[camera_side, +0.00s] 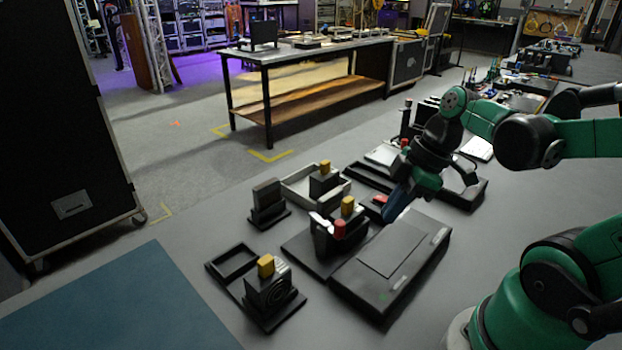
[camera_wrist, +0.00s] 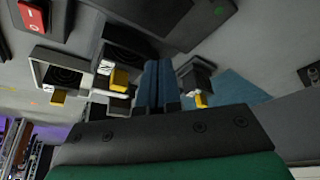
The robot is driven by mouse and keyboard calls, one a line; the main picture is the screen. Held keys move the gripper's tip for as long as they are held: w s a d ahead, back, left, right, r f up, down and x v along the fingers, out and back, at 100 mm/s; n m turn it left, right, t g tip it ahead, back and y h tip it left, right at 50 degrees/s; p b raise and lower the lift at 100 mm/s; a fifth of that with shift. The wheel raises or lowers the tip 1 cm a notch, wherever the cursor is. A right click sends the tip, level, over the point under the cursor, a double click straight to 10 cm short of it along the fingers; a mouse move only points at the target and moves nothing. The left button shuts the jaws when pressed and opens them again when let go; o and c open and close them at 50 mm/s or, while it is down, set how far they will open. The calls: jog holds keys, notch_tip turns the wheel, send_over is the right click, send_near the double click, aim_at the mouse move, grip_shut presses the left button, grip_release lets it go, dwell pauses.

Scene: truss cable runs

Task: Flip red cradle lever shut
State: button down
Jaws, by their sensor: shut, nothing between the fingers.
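In the side view a red-capped upright piece (camera_side: 339,229) stands at the front of a black cradle (camera_side: 324,240) with pale top edges. A yellow block (camera_side: 347,206) sits behind the red cap. The red cap is not clearly seen in the wrist view. My gripper (camera_side: 388,217) points down with its blue fingers shut and empty, to the right of the cradle and apart from it, near the flat black box. In the wrist view my blue fingers (camera_wrist: 160,66) lie together. Whether they touch anything below is unclear.
A flat black box (camera_side: 392,262) lies right of the cradle. A red switch (camera_side: 380,199) is near my fingers; a red rocker (camera_wrist: 31,14) shows in the wrist view. Other yellow-topped black fixtures (camera_side: 267,285) stand left. A blue mat (camera_side: 120,310) lies front left.

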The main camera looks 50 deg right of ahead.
jog(key=shift+x, duration=1)
jog(key=shift+w+a, duration=0.8)
jog(key=shift+a, duration=0.05)
jog(key=shift+w+a, duration=0.6)
